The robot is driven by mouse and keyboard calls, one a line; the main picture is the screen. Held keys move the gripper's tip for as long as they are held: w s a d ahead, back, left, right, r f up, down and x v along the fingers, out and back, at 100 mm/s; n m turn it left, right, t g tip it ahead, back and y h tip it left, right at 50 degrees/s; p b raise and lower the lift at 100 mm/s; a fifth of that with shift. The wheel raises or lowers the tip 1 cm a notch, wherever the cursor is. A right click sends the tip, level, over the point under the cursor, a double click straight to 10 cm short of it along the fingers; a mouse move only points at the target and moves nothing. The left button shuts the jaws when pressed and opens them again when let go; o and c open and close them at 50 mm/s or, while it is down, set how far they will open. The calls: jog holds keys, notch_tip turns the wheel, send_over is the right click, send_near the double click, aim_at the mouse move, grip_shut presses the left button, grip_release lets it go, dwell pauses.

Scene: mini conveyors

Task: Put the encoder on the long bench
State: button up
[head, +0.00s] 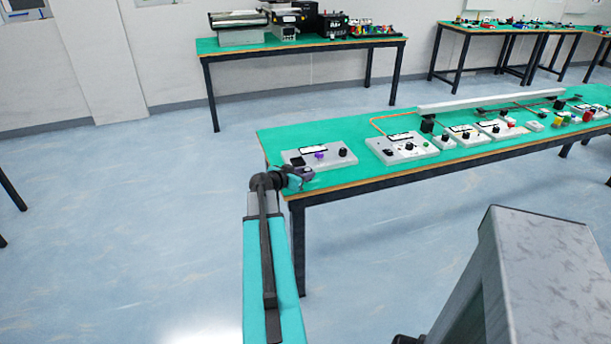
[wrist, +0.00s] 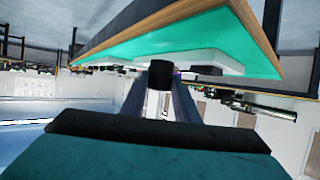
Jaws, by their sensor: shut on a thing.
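The long bench (head: 285,141) has a green top and dark legs and runs from the middle to the right edge in the head view. Its green surface also shows tilted across the top of the wrist view (wrist: 215,40). My gripper (head: 306,173) is at the bench's near left corner, by the front edge. In the wrist view its two fingers are shut on a small black cylindrical piece, which I take as the encoder (wrist: 160,75). The piece is too small to make out in the head view. Whether it touches the bench is unclear.
A grey control unit (head: 320,157) with a purple knob sits just beyond my gripper. Another unit (head: 402,148) and several more stand to the right, before a white conveyor rail (head: 490,101). A second green table (head: 300,46) with machines stands at the back.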

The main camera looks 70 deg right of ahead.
jog(key=shift+w+d, duration=0.25)
jog(key=shift+d, duration=0.55)
jog(key=shift+w+d+f+p, duration=0.2)
jog(key=shift+d+p, duration=0.15)
jog(key=shift+d, duration=0.1)
jog(key=shift+f+p, duration=0.45)
jog(key=shift+f, duration=1.2)
jog(key=shift+f+b, duration=0.15)
jog(key=shift+b, duration=0.15)
jog(key=o, duration=1.1)
jog(key=shift+r+p, duration=0.25)
jog(key=shift+p, duration=0.15)
jog(key=shift+a, duration=0.45)
jog(key=b+v, duration=0.3)
jog(key=v, duration=0.8)
